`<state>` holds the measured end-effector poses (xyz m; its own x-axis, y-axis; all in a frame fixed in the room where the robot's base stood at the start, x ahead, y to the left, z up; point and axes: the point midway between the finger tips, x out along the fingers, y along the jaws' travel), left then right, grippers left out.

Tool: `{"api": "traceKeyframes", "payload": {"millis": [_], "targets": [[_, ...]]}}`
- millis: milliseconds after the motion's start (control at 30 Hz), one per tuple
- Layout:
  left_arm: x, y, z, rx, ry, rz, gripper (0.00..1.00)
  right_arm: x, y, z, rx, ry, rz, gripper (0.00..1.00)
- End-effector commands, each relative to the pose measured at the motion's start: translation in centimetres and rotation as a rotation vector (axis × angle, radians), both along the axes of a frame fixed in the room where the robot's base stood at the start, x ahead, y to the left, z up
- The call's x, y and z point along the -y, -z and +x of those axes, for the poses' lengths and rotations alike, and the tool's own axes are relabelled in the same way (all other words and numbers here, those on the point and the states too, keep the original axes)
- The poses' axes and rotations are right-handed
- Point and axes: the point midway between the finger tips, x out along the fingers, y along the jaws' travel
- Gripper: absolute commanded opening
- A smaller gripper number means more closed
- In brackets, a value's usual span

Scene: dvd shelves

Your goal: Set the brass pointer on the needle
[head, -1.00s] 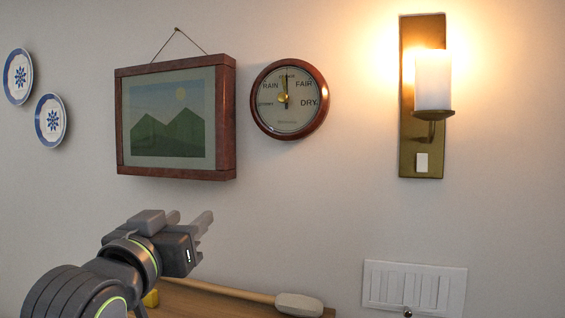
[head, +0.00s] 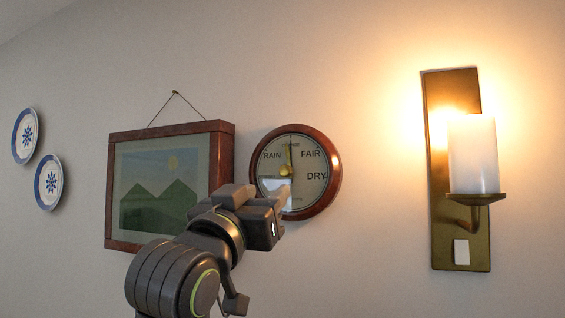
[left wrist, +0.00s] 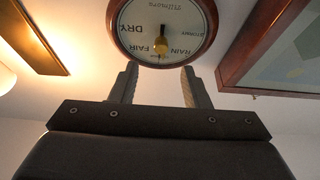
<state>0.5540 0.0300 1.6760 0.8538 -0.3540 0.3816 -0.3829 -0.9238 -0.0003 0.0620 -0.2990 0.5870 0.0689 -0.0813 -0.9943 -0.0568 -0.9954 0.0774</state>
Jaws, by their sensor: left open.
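The round wooden-rimmed barometer (head: 331,171) hangs on the wall, its face reading RAIN, FAIR and DRY. A thin dark needle (head: 289,152) points almost straight up. The brass pointer's knob (head: 285,171) is at the dial's middle; which way the pointer lies is too small to tell. My left gripper (head: 277,198) is in front of the dial's lower left and hides part of it. In the left wrist view the dial appears upside down, with the brass knob (left wrist: 161,46) roughly centred beyond the open, empty fingers (left wrist: 160,70). My right gripper is not in view.
A framed mountain picture (head: 160,190) hangs close to the left of the barometer. A lit candle-style wall lamp (head: 474,155) on a brass plate is to the right. Two blue-and-white plates (head: 48,182) hang far left. Bare wall lies between barometer and lamp.

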Motion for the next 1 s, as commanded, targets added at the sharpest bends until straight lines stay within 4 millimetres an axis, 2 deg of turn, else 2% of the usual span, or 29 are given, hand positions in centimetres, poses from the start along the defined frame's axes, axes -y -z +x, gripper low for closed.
{"api": "traceKeyframes", "payload": {"millis": [33, 233, 433, 667, 900, 1000], "targets": [[0.4, -0.9, 1.1, -0.005, -0.001, 0.001, 0.42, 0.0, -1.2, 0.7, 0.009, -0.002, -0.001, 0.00], [1.8, -2.4, 4.3, -0.004, 0.000, 0.002, 0.42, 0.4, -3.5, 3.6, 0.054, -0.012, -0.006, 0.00], [2.7, -3.1, 6.5, -0.002, -0.001, 0.001, 0.42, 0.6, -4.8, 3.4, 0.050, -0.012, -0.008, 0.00], [3.0, -3.3, 7.4, 0.000, 0.000, 0.001, 0.42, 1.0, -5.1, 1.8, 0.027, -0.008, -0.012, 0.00], [3.1, -3.2, 7.4, 0.000, 0.000, 0.001, 0.42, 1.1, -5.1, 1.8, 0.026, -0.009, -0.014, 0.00], [3.1, -3.2, 7.4, 0.000, 0.000, 0.001, 0.29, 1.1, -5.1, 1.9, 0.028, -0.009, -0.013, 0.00]]}}
